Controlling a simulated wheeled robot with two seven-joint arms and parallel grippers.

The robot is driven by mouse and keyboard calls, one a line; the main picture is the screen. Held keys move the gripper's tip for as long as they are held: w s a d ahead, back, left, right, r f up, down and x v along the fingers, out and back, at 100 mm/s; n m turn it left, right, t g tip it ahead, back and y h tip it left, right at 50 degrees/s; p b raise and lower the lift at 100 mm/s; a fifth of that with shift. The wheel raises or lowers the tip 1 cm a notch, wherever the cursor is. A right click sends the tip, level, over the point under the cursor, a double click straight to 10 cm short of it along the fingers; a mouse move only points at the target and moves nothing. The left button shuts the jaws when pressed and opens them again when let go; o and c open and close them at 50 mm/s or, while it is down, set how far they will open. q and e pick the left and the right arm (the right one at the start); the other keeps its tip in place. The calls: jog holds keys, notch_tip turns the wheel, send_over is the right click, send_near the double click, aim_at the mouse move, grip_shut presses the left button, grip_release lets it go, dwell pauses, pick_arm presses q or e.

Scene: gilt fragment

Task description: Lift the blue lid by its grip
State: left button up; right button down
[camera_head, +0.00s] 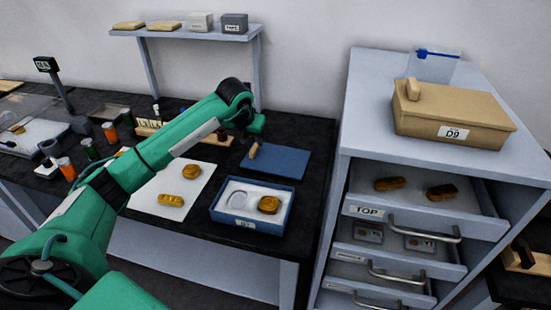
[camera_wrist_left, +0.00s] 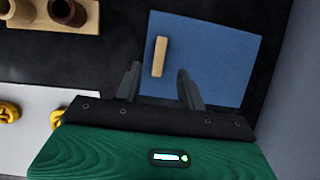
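The blue lid (camera_head: 283,163) lies flat on the black bench behind the open blue box, and a tan grip (camera_head: 254,151) stands up from it. In the left wrist view the blue lid (camera_wrist_left: 225,60) fills the upper right, with its tan bar grip (camera_wrist_left: 159,56) upright in the picture. My left gripper (camera_head: 250,141) is over the lid's left part, close to the grip. In the left wrist view its two fingers (camera_wrist_left: 158,88) are apart and empty, with the grip ahead between them. I cannot tell the exact height of the fingertips above the lid. My right gripper is not in view.
The open blue box (camera_head: 214,211) holds a gold piece (camera_head: 268,205) in white lining. White paper (camera_head: 146,199) with gold pieces lies left of it. A grey cabinet (camera_head: 343,150) with open drawers stands at the right, bearing a tan box (camera_head: 408,118).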

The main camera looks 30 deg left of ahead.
aim_at(254, 149)
pick_arm(q)
jog(key=p+x, duration=0.1)
jog(key=x, duration=0.3)
jog(key=shift+w+a+f, duration=0.1)
jog(key=shift+w+f, duration=0.15)
jog(key=shift+f, duration=0.3)
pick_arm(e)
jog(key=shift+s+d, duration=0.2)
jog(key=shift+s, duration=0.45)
pick_arm(q)
grip_shut()
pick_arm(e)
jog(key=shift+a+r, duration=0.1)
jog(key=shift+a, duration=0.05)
